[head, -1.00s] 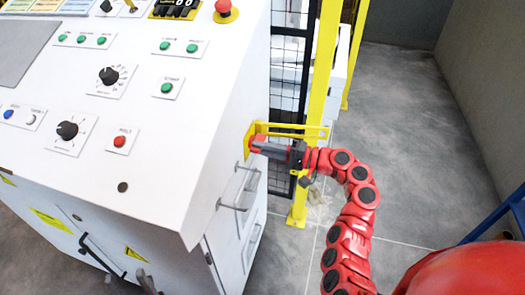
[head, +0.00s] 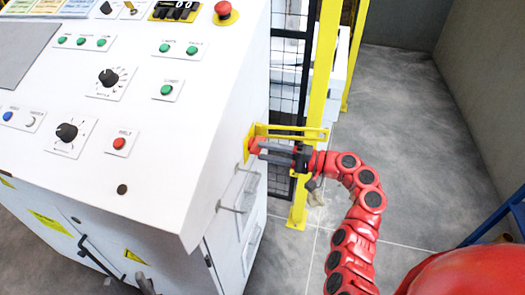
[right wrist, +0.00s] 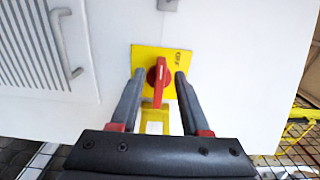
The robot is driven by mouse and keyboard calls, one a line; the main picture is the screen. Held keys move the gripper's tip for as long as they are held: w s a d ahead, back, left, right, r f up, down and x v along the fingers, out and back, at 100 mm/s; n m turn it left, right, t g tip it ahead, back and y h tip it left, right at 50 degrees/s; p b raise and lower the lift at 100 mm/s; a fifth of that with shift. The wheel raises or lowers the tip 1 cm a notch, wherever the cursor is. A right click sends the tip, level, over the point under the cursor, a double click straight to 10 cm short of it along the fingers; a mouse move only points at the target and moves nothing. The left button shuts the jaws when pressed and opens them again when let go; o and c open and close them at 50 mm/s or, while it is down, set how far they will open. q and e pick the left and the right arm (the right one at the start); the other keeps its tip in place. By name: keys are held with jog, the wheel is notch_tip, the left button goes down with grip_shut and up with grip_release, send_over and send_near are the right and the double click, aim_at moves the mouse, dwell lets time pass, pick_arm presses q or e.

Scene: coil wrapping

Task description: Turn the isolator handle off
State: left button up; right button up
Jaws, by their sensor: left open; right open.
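The isolator handle (right wrist: 159,78) is a red knob on a yellow plate (right wrist: 147,55) on the white cabinet's side. In the right wrist view its grip points down the picture, and the "OFF" lettering is on the plate's right part. In the head view the red handle (head: 257,145) shows at the tips of my right gripper (head: 264,152). My right gripper (right wrist: 160,75) is open, with one finger on each side of the handle and a visible gap on both sides. My left gripper (head: 127,288) shows only as grey fingertips at the bottom edge of the head view.
A yellow bracket (head: 290,130) juts out above my right gripper. A yellow post (head: 318,110) and mesh fence stand just behind. Metal pull handles (head: 232,208) are on the cabinet side below. Open grey floor (head: 420,130) lies to the right.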

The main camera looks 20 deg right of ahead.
jog(key=v, duration=1.5)
jog(key=shift+s+d+b, duration=0.25)
jog(key=shift+b, duration=0.1)
